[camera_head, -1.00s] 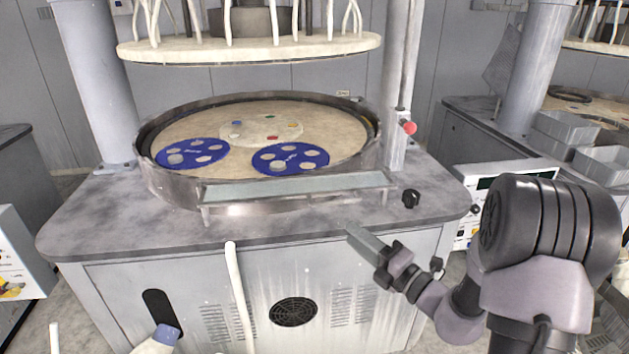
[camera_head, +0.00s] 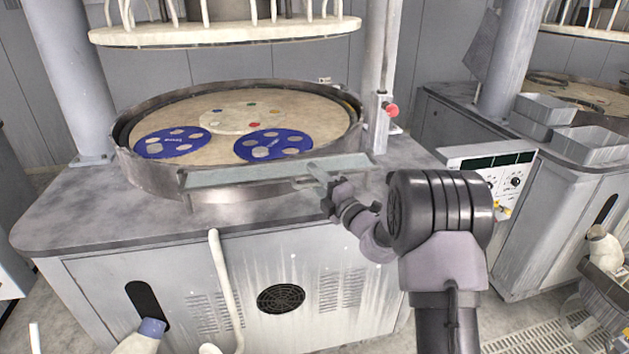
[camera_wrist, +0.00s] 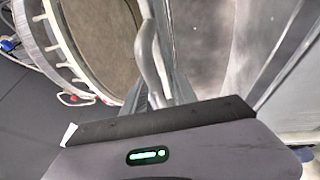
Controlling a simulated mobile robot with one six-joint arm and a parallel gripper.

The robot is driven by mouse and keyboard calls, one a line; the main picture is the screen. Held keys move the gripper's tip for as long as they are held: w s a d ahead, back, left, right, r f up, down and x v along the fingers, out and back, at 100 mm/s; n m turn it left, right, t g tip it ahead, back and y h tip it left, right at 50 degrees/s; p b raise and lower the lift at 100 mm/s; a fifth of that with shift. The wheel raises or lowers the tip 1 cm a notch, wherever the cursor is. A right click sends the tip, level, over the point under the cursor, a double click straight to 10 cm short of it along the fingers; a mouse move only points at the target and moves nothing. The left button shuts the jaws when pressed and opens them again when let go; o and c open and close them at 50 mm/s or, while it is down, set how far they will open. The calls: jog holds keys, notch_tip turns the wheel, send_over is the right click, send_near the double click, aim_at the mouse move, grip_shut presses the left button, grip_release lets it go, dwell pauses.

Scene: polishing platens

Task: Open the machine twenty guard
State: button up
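The guard (camera_head: 235,178) is a narrow, pale see-through panel in a metal frame at the front rim of the round platen (camera_head: 205,118). It lies low across the front, above the grey machine top. My gripper (camera_head: 316,176) overlaps the right part of the guard in the head view; whether it touches cannot be told. In the wrist view, the dark gripper body fills the bottom, and pale grey pieces run up from it beside the platen (camera_wrist: 100,40). The finger gap is not clear. No machine number is readable.
Two blue perforated discs (camera_head: 172,142) (camera_head: 273,145) and small coloured pieces lie on the platen. A post with a red knob (camera_head: 391,110) stands right of it. A control panel (camera_head: 500,178) and grey bins (camera_head: 590,145) are further right. A white hose (camera_head: 222,270) hangs in front.

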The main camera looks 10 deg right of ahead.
jog(key=shift+w, duration=0.1)
grip_shut()
jog(key=shift+r, duration=0.35)
dwell(1.1)
